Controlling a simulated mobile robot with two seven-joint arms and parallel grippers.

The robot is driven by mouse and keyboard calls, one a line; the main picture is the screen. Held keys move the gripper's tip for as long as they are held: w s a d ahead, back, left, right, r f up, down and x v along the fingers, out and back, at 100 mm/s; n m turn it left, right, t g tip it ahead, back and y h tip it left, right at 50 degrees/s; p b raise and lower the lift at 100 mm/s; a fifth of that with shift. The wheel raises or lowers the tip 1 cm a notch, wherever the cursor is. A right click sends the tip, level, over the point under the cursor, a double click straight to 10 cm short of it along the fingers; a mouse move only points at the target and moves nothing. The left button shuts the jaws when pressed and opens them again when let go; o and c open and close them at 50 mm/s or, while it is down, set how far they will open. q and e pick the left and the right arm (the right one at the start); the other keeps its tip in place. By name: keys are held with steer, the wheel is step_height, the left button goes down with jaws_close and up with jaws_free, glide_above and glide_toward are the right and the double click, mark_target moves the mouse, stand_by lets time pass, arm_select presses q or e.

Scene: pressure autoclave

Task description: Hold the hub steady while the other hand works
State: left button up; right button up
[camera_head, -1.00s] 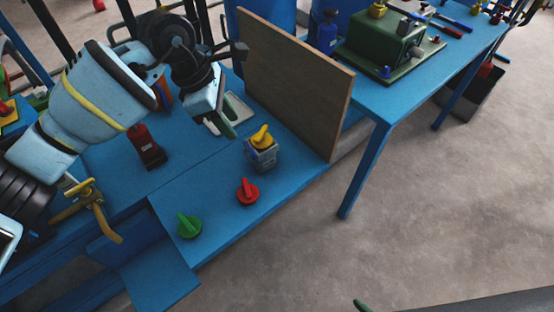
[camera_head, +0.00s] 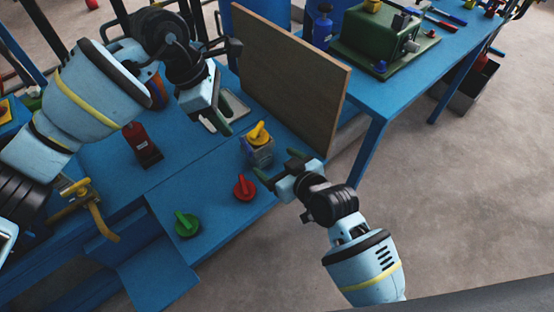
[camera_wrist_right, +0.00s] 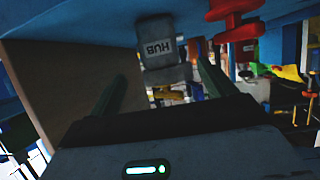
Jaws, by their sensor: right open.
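The hub (camera_head: 258,157) is a small grey block with a yellow knob (camera_head: 258,133) on top. It stands on the blue bench near its right edge. In the right wrist view the hub (camera_wrist_right: 162,52) shows its HUB label upside down, between and beyond my fingers. My right gripper (camera_head: 277,168) is open, just right of and in front of the hub; its fingers also show in the right wrist view (camera_wrist_right: 160,88). Nothing is between them at their tips that I can see. My left gripper (camera_head: 222,126) is up and left of the hub, its finger gap unclear.
A red knob (camera_head: 244,187) and a green knob (camera_head: 187,224) sit on the bench in front of the hub. A wooden board (camera_head: 290,75) stands upright behind it. A second blue table (camera_head: 378,103) holds a green machine (camera_head: 385,42).

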mark_target(265, 153)
steer(key=shift+w+a+r, duration=0.2)
steer(key=shift+w+r, duration=0.05)
steer(key=shift+r, duration=0.05)
steer(key=shift+w, duration=0.1)
steer(key=shift+x, duration=3.8)
